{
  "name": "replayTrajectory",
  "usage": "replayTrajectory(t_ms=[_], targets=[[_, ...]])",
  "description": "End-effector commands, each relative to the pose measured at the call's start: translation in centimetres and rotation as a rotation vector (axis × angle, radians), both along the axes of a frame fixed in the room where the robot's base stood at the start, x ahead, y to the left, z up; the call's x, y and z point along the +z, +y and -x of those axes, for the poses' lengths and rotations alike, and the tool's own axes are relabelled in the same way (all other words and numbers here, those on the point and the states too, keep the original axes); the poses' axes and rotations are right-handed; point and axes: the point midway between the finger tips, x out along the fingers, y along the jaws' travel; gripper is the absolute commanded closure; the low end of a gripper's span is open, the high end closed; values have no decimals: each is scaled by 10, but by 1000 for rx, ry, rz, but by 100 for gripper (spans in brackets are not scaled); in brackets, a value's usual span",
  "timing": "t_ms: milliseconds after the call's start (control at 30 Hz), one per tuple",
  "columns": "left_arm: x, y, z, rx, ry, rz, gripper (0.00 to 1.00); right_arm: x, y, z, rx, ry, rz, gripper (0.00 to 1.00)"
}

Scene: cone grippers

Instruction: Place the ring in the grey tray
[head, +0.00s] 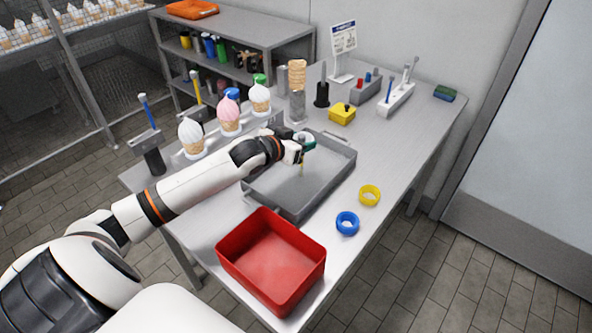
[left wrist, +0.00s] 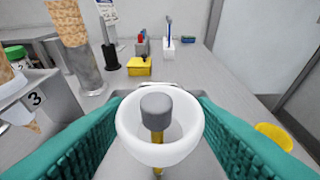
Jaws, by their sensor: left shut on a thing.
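My left gripper (head: 302,143) is over the grey tray (head: 268,212), towards its far side. In the left wrist view its teal fingers (left wrist: 160,128) are shut on the sides of a white ring (left wrist: 128,143). A grey knob (left wrist: 157,103) shows within the white ring, with a yellow stem below it. I cannot tell whether knob and ring are joined. The tray's visible floor looks bare. A blue ring (head: 347,230) and a yellow ring (head: 369,203) lie on the table right of the tray. My right gripper is not in view.
A red bin (head: 270,270) stands nearer than the tray. Ice cream cones (head: 229,120) in a holder stand left of the tray. A stacked cone (head: 297,75), a yellow block (head: 342,116) and tool stands are behind. The right table edge is mostly clear.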

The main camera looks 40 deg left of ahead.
Motion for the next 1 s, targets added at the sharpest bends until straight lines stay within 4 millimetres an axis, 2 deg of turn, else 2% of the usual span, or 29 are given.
replayTrajectory(t_ms=[33, 100, 300, 467, 700, 1000], targets=[[-16, 0, 1, 1, 5, 2, 71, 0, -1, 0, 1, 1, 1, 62], [-34, 0, 1, 1, 4, 2, 71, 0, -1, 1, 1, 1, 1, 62], [-66, 0, 0, 0, 1, 1, 71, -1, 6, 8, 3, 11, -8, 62], [-76, 0, 0, 1, 1, -1, 71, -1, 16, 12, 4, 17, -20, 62], [-107, 0, 0, 1, 1, 0, 71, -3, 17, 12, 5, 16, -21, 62], [-110, 0, 0, 0, -1, -1, 71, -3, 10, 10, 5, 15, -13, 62]])
